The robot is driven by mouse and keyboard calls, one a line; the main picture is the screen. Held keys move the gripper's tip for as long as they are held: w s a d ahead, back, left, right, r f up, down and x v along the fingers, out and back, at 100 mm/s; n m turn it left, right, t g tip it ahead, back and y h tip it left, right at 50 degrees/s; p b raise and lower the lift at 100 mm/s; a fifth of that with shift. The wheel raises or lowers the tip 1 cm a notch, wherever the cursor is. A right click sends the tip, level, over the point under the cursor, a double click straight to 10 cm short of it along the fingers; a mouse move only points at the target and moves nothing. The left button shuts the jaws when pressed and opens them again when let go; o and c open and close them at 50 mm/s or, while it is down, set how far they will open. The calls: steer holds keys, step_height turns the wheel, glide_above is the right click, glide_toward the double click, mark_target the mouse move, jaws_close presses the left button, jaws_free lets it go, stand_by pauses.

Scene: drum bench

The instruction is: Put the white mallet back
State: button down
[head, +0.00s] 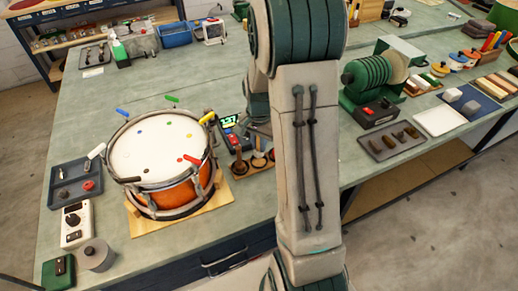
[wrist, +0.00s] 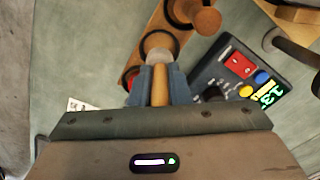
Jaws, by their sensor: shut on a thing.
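In the wrist view my gripper (wrist: 160,88) is shut on a light wooden handle (wrist: 160,84), between its blue fingers. A pale whitish part (wrist: 159,58) shows just beyond the fingertips, in line with this handle; I take it for the white mallet. It overlaps a dark-ringed place of the wooden rack (wrist: 177,41), and I cannot tell whether it is seated or above it. Another wooden mallet (wrist: 200,18) stands in the neighbouring ring. In the head view the rack (head: 246,172) with upright mallets is beside the drum; my arm hides the gripper.
The drum (head: 155,160) stands on a wooden board (head: 190,220) left of the rack. A control box with a green display (wrist: 240,75) is close right of my gripper. Dark drum keys or pegs and a tray (head: 75,183) lie left. The bench behind the drum is mostly clear.

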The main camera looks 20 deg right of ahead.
steer(key=shift+f+p, duration=0.3)
steer(key=shift+f, duration=1.5)
steer(key=shift+f, duration=0.2)
steer(key=c, duration=1.4)
jaws_free()
steer(key=shift+o, duration=0.2)
steer(key=shift+r, duration=0.1)
